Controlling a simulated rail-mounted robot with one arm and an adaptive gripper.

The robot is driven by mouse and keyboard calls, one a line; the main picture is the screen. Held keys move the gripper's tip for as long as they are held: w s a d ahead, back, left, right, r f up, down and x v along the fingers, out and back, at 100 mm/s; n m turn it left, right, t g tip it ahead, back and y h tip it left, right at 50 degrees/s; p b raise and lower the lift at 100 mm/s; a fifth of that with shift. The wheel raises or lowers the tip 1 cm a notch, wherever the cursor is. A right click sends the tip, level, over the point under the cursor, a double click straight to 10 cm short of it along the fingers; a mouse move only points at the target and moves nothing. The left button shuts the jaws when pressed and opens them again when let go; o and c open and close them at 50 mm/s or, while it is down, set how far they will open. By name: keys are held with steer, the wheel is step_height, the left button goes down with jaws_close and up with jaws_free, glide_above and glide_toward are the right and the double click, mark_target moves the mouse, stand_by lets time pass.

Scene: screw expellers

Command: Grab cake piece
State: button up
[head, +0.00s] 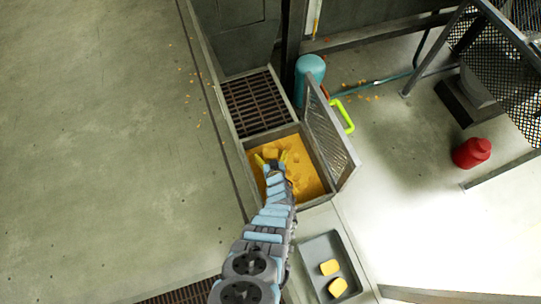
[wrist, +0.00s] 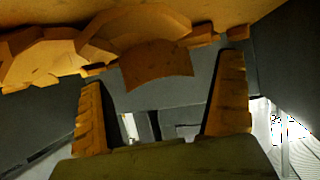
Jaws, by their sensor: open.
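My gripper (head: 271,160) reaches down into an open square pit whose floor is covered with orange-yellow cake material (head: 310,180). A yellow cake piece (head: 271,152) lies at the fingertips in the head view. In the wrist view my gripper (wrist: 162,88) has its two orange fingers wide apart, with nothing clasped between them. An orange-brown cake piece (wrist: 158,66) shows just past the fingertips, in line with the gap. Larger cake pieces (wrist: 50,60) lie beside it at the upper left. Whether a finger touches any piece is unclear.
A grey tray (head: 318,248) holding two yellow pieces (head: 330,268) stands below right of the pit. A raised mesh lid (head: 332,140) with a green handle (head: 344,116) borders the pit's right side. A floor grate (head: 257,104) lies behind. A teal cylinder (head: 310,66) stands near.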

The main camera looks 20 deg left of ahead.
steer(key=c, duration=1.3)
steer(key=shift+c, duration=0.2)
steer(key=shift+r, duration=0.15)
